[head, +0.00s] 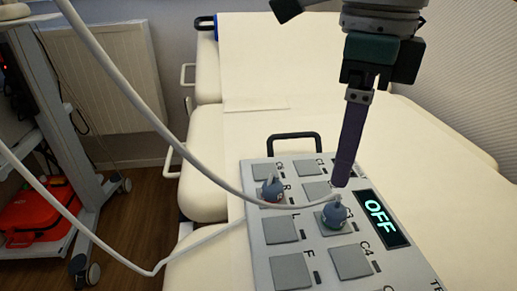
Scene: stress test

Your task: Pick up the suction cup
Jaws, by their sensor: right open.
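Two blue-grey suction cups sit on square grey pads of a light panel (258,225) lying on the cream bed. One suction cup (335,215) is near the panel's middle. The other suction cup (271,189) is farther back and to the left. My right gripper (341,182) hangs down from the top, seen edge-on, so its fingers overlap. It is open, with its tip just above the middle cup; contact cannot be made out. My left gripper is not in view.
A white cable (150,115) curves from the upper left to the middle cup, and a second cable (75,225) loops lower left. The panel has a display reading OFF (380,217) and a dark handle (294,137). A cart (45,130) stands left.

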